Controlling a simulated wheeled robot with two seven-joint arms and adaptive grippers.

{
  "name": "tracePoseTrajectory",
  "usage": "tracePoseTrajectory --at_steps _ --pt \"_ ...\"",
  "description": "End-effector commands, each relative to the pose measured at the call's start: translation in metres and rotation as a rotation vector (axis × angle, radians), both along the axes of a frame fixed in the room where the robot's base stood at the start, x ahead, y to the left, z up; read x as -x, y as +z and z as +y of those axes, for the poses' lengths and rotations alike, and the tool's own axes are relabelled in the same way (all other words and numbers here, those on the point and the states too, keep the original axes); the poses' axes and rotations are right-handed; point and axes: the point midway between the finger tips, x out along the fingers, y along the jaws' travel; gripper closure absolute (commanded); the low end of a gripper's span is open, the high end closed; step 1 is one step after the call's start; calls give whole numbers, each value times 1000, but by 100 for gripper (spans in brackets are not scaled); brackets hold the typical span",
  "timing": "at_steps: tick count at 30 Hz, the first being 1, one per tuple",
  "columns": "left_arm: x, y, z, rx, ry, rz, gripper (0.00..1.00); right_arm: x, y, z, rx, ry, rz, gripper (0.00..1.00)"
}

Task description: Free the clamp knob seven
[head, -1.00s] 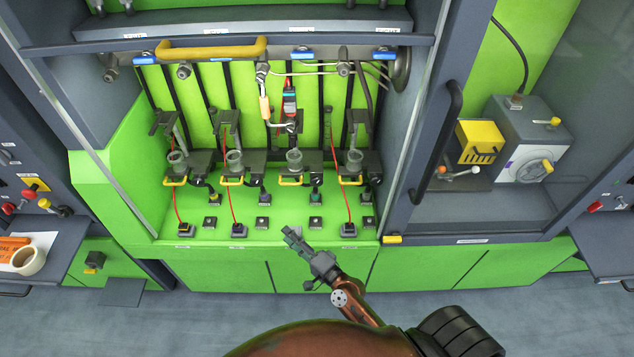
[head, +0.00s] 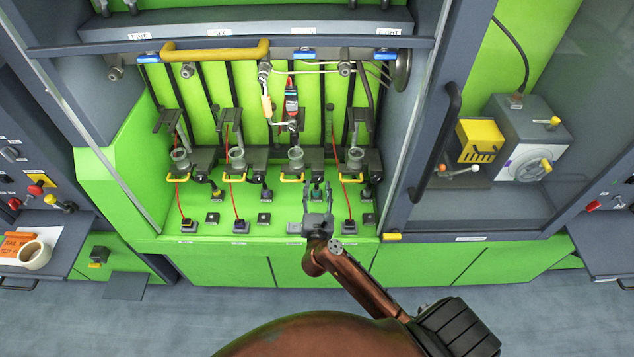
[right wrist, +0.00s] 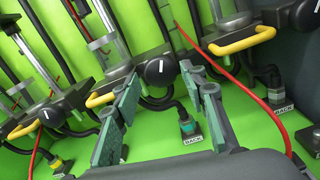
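A black round clamp knob (right wrist: 160,70) with a white line on its face shows in the right wrist view, just beyond my right gripper's fingertips. More such knobs show at the upper right (right wrist: 303,14) and at the left (right wrist: 50,115). I see no number marking any of them as seven. My right gripper (right wrist: 160,88) is open, its two green-padded fingers apart with nothing between them. In the head view the right gripper (head: 318,190) is at the bench front, pointing at the third clamp station (head: 296,156) from the left. My left gripper is not in view.
Yellow handles (right wrist: 112,93) stick out beside the knobs. A red cable (right wrist: 262,105) runs down to the right of the gripper. Black plugs with BACK labels (right wrist: 188,122) stand on the green deck (head: 265,232). A yellow rail (head: 212,54) crosses above.

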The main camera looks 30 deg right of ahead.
Motion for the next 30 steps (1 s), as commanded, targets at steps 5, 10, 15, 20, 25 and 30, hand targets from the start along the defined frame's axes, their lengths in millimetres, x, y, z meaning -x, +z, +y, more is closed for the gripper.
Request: tracePoseTrajectory --at_steps 5,10,15,20,25,30 --pt "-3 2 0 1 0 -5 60 -19 1 -11 2 2 -1 61" --pt "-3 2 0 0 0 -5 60 -24 0 -15 1 1 -1 61" --pt "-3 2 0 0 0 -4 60 -25 0 -15 1 1 -1 61" --pt "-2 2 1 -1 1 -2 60 -24 0 -15 1 1 0 69" --pt "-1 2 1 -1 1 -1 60 -25 0 -14 2 2 -1 80" --pt "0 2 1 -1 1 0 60 -25 0 -14 2 2 -1 92"
